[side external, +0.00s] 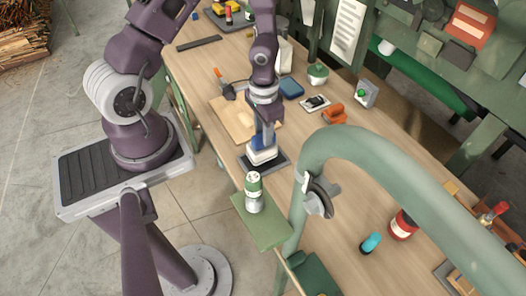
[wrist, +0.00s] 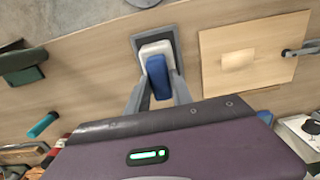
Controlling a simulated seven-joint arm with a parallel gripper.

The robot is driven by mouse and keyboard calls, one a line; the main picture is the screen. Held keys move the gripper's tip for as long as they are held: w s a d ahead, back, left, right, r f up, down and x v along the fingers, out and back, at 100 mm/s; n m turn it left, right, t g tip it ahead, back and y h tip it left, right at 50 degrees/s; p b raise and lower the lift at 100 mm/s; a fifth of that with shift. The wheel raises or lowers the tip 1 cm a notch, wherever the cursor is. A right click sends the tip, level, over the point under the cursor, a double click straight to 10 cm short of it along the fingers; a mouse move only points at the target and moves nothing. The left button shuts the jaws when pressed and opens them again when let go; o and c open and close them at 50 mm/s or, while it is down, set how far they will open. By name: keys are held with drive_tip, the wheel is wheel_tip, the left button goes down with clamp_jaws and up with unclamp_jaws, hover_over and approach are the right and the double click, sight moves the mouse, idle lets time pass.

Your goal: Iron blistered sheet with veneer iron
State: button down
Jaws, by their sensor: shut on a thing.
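The veneer iron (side external: 262,156) has a white body and a blue handle; it also shows in the wrist view (wrist: 157,48). It sits on or just over a dark grey pad (side external: 281,166) at the bench's near edge; I cannot tell if they touch. My gripper (side external: 265,135) points down from above and is shut on the blue handle, with one finger on each side in the wrist view (wrist: 158,82). The light wooden sheet (side external: 228,120) lies beside the pad. In the wrist view the sheet (wrist: 270,72) has a paler square patch, the likely blister, near its middle.
A green-and-white can (side external: 254,193) stands on a green ledge (side external: 270,228) near the pad. A thick green pipe frame (side external: 365,145) arches over the bench's right side. An orange-handled tool (side external: 222,82) lies by the sheet. A blue box (side external: 291,88) and an orange object (side external: 334,114) lie farther back.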

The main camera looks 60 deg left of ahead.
drive_tip(key=shift+r, duration=1.8)
drive_tip(key=c, duration=1.7)
unclamp_jaws()
clamp_jaws()
